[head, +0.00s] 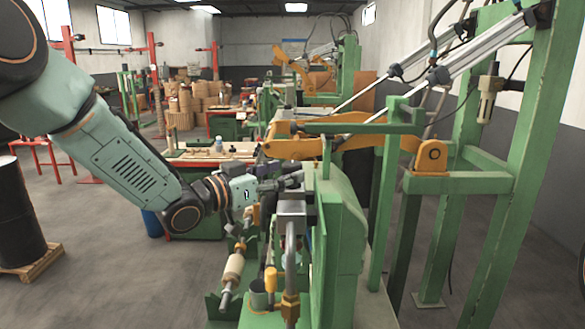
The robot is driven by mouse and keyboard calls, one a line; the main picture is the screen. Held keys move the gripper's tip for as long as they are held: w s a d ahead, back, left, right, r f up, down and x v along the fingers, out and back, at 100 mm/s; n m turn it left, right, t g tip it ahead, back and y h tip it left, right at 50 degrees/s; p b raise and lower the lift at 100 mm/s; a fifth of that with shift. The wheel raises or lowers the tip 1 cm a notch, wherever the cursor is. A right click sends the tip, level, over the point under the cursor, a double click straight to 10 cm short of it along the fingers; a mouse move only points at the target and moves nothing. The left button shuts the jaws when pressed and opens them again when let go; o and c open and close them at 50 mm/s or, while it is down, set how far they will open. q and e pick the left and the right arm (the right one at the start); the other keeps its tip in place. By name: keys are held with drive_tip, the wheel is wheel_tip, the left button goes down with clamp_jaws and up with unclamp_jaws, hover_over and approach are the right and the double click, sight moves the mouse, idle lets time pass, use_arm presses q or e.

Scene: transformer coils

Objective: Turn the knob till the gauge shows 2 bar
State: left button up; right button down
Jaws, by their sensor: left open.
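My left gripper (292,183) is at the middle of the head view, at the end of my pale green arm from the left. Its dark fingers are open and point right, close to the top of a green machine panel (338,235). They are above a grey block (291,212) with a pipe below it. I cannot tell whether they touch anything. No knob can be made out clearly at the fingers, and no readable gauge dial shows. A small beige regulator-like unit (488,100) hangs on the green frame at the right. My right gripper is not in view.
An orange lever arm (345,133) and green frame posts (520,160) stand close to the right of my gripper. A shaft with a cream roller (233,268) and a brass fitting (290,305) are below. A black drum (18,215) stands on a pallet at the left, with open floor between.

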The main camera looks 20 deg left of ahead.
sight(285, 172)
use_arm(q)
drive_tip(key=shift+x, duration=1.55)
drive_tip(key=shift+c, duration=0.4)
drive_tip(key=c, duration=1.1)
drive_tip(key=shift+n+t+y+b, duration=0.3)
drive_tip(key=shift+n+y, duration=0.2)
drive_tip(key=o, duration=1.2)
drive_tip(key=shift+a, duration=0.1)
